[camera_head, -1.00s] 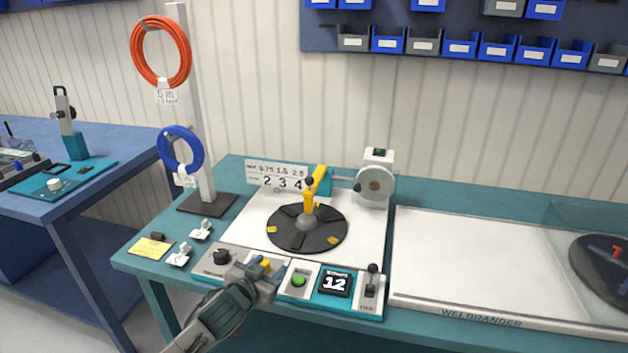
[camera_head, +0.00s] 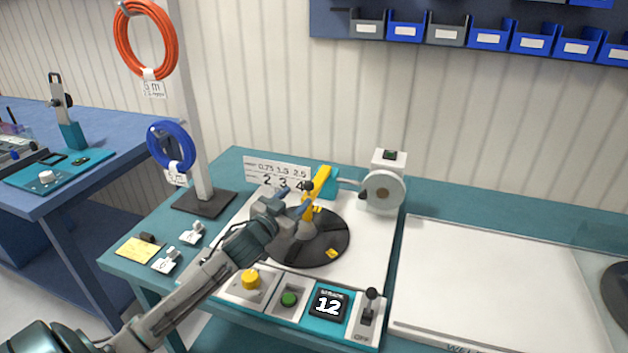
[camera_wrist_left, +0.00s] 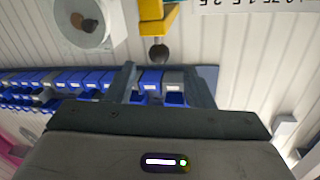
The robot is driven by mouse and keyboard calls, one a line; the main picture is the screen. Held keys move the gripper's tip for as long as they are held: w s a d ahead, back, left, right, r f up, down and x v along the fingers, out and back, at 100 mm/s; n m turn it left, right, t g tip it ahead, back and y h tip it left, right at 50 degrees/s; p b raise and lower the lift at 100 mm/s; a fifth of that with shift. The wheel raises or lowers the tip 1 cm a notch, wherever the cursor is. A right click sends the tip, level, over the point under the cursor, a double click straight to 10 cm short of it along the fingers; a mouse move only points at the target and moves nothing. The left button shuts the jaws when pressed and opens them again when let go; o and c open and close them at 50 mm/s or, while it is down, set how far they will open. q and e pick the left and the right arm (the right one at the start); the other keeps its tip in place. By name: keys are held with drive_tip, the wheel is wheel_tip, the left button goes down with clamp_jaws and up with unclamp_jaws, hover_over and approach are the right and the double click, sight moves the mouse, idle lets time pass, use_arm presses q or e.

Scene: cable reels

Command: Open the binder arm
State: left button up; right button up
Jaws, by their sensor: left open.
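The yellow binder arm (camera_head: 318,183) rises above the black round turntable (camera_head: 322,236) on the bench. Its black knob (camera_head: 308,186) shows at the arm's left side. In the left wrist view the arm (camera_wrist_left: 171,18) comes in at the top, with the knob (camera_wrist_left: 158,50) below it. My left gripper (camera_head: 300,200) is open and just left of the binder arm, over the turntable. In the left wrist view its two fingers (camera_wrist_left: 166,82) stand apart with the knob ahead of the gap; I see no contact. My forearm hides part of the turntable. My right gripper is not in view.
A control panel with a yellow knob (camera_head: 251,280), green button (camera_head: 289,298), display (camera_head: 328,305) and lever (camera_head: 369,305) lies in front. A white wheel unit (camera_head: 384,188) stands right behind. A post with orange (camera_head: 146,40) and blue (camera_head: 171,147) coils stands left.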

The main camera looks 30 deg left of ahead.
sight(312, 192)
use_arm(q)
drive_tip(key=w+p, duration=0.1)
drive_tip(key=w, duration=0.4)
drive_tip(key=shift+r, duration=0.15)
drive_tip(key=w, duration=0.3)
drive_tip(key=shift+w+a+p, duration=0.1)
drive_tip(key=shift+w+p, duration=0.1)
drive_tip(key=shift+p, duration=0.1)
drive_tip(key=shift+w, duration=0.45)
drive_tip(key=shift+f, duration=0.2)
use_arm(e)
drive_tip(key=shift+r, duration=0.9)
use_arm(q)
drive_tip(key=c, duration=0.3)
clamp_jaws()
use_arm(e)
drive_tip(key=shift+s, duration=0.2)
